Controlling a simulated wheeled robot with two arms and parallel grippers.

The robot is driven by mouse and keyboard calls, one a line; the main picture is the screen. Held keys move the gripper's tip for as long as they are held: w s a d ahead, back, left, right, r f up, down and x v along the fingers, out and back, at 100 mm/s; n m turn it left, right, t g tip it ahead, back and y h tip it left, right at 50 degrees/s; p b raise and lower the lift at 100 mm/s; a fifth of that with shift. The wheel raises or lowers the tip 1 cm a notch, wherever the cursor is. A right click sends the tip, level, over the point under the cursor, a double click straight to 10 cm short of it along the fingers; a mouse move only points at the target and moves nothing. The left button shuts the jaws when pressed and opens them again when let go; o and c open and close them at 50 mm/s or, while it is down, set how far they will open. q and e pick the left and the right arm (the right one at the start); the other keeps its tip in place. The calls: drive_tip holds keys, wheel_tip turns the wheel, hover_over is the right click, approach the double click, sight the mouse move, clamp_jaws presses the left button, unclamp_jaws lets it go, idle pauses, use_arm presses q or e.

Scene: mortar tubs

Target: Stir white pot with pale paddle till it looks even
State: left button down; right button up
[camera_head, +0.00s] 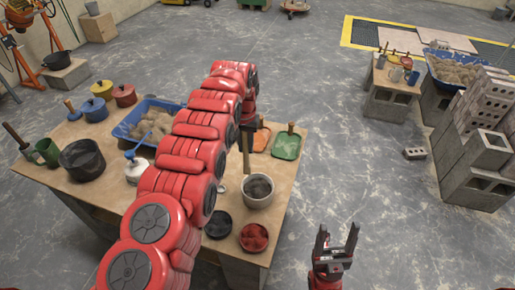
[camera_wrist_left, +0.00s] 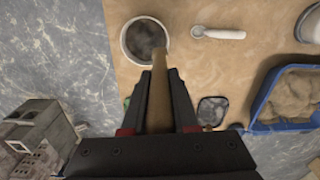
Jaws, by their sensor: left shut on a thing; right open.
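The white pot (camera_head: 250,201) stands near the right edge of the wooden table and holds dark grey, mottled mix. It also shows in the left wrist view (camera_wrist_left: 127,52). My left gripper (camera_head: 248,130) is shut on the pale paddle (camera_head: 246,158), which hangs down toward the pot's back-left rim. In the left wrist view my left gripper (camera_wrist_left: 159,82) grips the paddle (camera_wrist_left: 158,105), and its far end overlaps the pot's rim. I cannot tell whether the tip is inside the pot or above it. My right gripper (camera_head: 337,240) is open and empty, right of the table.
A black bowl (camera_head: 217,224) and a bowl of red stuff (camera_head: 254,238) stand in front of the pot. A green tray (camera_head: 287,146) and a blue tub (camera_head: 128,128) lie behind. A white spoon-like tool (camera_wrist_left: 215,33) lies beside the pot. Block stacks (camera_head: 480,170) stand far right.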

use_arm(q)
drive_tip(key=shift+d+f+p, duration=0.1)
drive_tip(key=shift+d+p, duration=0.35)
wheel_tip(320, 180, down, 11)
drive_tip(key=s+d+m+b, duration=0.1)
drive_tip(key=d+b, duration=0.1)
drive_tip(key=b, duration=0.4)
drive_tip(key=shift+d, duration=0.4)
idle(0.9)
drive_tip(key=shift+a, duration=0.1)
